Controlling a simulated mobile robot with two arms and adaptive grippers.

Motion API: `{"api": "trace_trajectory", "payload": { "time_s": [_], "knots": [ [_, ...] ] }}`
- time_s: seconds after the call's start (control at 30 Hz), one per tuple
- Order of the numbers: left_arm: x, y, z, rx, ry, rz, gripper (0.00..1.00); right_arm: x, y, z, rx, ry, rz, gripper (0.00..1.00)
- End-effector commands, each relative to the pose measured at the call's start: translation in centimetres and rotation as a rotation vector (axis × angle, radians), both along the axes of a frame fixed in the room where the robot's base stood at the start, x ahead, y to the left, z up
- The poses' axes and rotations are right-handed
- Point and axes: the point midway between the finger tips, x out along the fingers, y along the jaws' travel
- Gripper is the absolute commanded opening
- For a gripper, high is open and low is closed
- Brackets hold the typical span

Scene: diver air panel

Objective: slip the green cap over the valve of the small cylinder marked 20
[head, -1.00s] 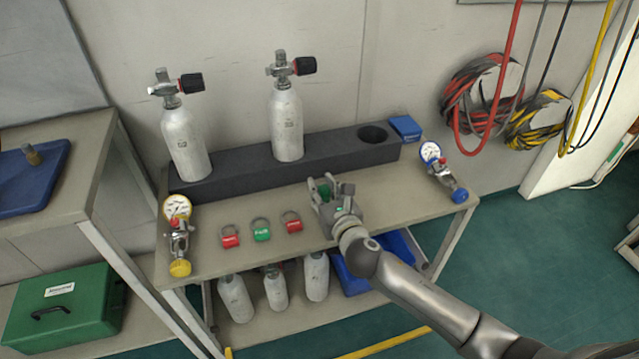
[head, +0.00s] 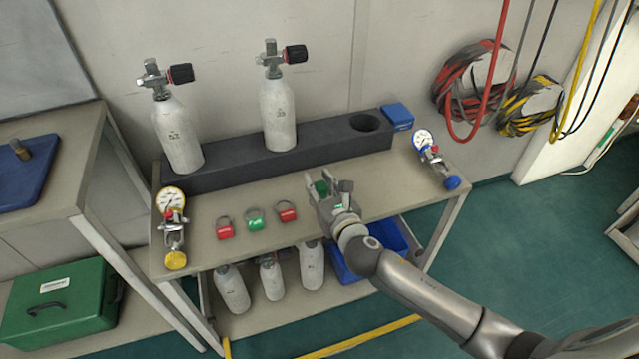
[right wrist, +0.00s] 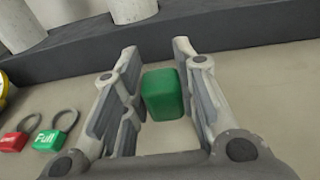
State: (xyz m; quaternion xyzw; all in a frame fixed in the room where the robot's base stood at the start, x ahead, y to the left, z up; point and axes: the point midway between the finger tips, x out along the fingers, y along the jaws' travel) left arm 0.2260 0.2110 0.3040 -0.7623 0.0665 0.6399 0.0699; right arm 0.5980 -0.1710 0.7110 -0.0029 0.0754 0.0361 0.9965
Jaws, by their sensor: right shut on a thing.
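The green cap (right wrist: 162,93) is a small rounded block between the fingers of my right gripper (right wrist: 155,85). In the head view the cap (head: 321,187) shows at the fingertips of the right gripper (head: 322,186), over the right part of the bench top. The gripper is shut on it; whether the cap touches the bench is unclear. Two pale cylinders with valves and black knobs stand in the dark rack, one at the left (head: 180,135) and one at the middle (head: 279,112). Their marks are too small to read surely. My left gripper is out of view.
The dark rack (head: 330,149) has an empty hole at its right end, beside a blue box (head: 398,116). Red and green ring tags (head: 255,220) lie at the front. Several cylinders (head: 272,278) stand on the lower shelf.

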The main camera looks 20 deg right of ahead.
Motion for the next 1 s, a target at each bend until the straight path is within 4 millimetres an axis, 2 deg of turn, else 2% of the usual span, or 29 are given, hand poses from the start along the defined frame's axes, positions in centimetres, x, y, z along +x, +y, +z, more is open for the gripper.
{"api": "trace_trajectory", "payload": {
  "time_s": [0.57, 1.0],
  "knots": [
    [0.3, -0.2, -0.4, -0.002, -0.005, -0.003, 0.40, -0.1, 0.0, -0.2, 0.000, 0.000, 0.000, 0.18],
    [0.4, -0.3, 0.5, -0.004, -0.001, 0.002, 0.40, -0.1, 0.0, -1.0, 0.000, 0.000, 0.001, 0.18]
  ]
}}
